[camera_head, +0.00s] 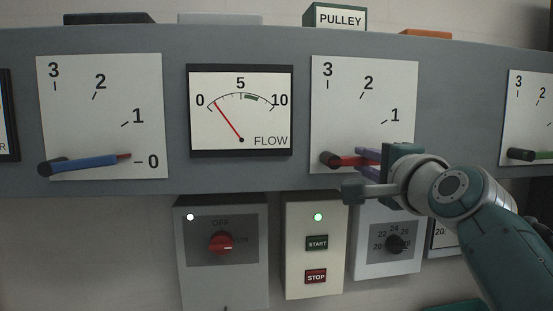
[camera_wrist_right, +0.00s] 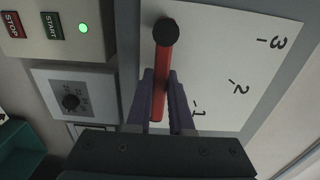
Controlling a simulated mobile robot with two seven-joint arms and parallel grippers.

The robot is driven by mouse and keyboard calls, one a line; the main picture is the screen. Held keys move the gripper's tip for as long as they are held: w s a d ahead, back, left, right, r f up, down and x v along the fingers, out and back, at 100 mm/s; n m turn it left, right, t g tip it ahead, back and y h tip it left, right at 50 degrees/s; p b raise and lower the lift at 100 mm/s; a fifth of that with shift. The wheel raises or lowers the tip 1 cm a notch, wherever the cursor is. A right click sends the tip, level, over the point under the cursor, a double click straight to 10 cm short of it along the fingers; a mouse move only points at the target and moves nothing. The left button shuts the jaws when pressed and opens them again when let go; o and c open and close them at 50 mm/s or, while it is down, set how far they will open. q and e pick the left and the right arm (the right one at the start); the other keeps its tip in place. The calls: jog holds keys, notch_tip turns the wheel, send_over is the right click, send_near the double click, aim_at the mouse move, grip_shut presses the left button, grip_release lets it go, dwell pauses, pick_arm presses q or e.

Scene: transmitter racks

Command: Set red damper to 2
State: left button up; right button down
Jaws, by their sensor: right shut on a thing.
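The red damper lever (camera_head: 349,161) is mounted at the lower left of a white scale plate (camera_head: 350,110) marked 1, 2 and 3. It lies almost level and points right, below the 1 mark; its outer end is hidden by my gripper in the head view. In the right wrist view the red lever (camera_wrist_right: 162,60) runs from its black pivot to between the purple fingers. My right gripper (camera_head: 368,163) is shut on the red lever, and it also shows in the wrist view (camera_wrist_right: 160,95). My left gripper is not in view.
A blue lever (camera_head: 85,163) on the left scale points near 0. The FLOW gauge (camera_head: 240,110) stands between the scales, its needle near the low end. A green lever (camera_head: 530,155) is at the far right. Below hang a START/STOP box (camera_head: 316,265) and two dial boxes.

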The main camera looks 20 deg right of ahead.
jog(key=shift+r, duration=0.15)
jog(key=n+p, duration=0.1)
jog(key=r+n+p, duration=0.1)
jog(key=n, duration=0.1)
jog(key=shift+a+r, duration=0.1)
jog(key=shift+r, duration=0.15)
jog(key=n+p, duration=0.1)
jog(key=r+n, duration=0.1)
jog(key=shift+a+r+n+p, duration=0.1)
jog(key=shift+a+n+p, duration=0.15)
jog(key=shift+n+p, duration=0.1)
jog(key=n, duration=0.1)
jog(key=a+r+n+p, duration=0.1)
jog(key=n, duration=0.1)
jog(key=shift+w+p, duration=0.15)
jog(key=shift+p, duration=0.15)
jog(key=shift+w+a+r+n+p, duration=0.1)
jog(key=shift+a+r+n+p, duration=0.15)
jog(key=shift+n, duration=0.55)
jog(key=shift+w+a+r+n+p, duration=0.15)
jog(key=shift+a+n+p, duration=0.1)
jog(key=shift+n, duration=0.5)
jog(key=shift+s, duration=0.1)
jog(key=c, duration=0.8)
grip_release()
